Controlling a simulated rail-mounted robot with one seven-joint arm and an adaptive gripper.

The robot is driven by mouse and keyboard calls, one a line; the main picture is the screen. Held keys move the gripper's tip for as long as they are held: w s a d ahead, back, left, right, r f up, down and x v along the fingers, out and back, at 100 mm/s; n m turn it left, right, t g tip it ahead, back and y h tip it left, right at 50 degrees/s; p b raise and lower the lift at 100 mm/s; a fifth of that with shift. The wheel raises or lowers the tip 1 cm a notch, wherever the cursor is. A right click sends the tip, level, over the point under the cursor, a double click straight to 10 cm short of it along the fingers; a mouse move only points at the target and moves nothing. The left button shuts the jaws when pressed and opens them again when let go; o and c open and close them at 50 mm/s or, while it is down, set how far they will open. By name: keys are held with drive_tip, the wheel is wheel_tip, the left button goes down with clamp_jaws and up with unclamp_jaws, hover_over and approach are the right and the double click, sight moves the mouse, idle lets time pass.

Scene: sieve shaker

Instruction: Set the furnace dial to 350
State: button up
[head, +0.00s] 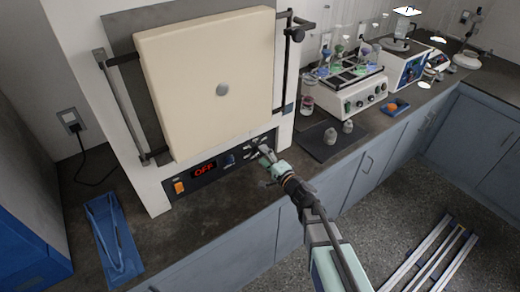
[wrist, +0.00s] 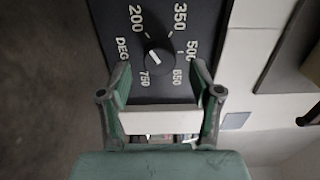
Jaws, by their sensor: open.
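The furnace (head: 143,185) stands at the left of the head view, its cream door closed over a black control strip. The furnace dial (wrist: 159,60) is a dark round knob with a short white mark, ringed by 200, 350, 500, 650 and 750. The mark seems to tilt toward the upper left, on the 200 side. My gripper (wrist: 160,73) is open, its fingertips apart on either side of the dial's lower part. I cannot tell whether they touch the panel. In the head view my gripper (head: 262,152) covers the strip's right end and hides the dial.
The red display (head: 205,170) reads OFF, beside an orange switch (head: 179,187). A blue tray (head: 112,240) with tongs lies at the left. A dark mat (head: 325,148) with small pale items and a white instrument (head: 350,95) with glassware stand to the right.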

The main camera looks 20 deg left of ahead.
sight(257, 150)
drive_tip(key=shift+p+x, duration=0.35)
drive_tip(key=shift+x, duration=1.1)
drive_tip(key=c, duration=1.1)
drive_tip(key=shift+c, duration=0.2)
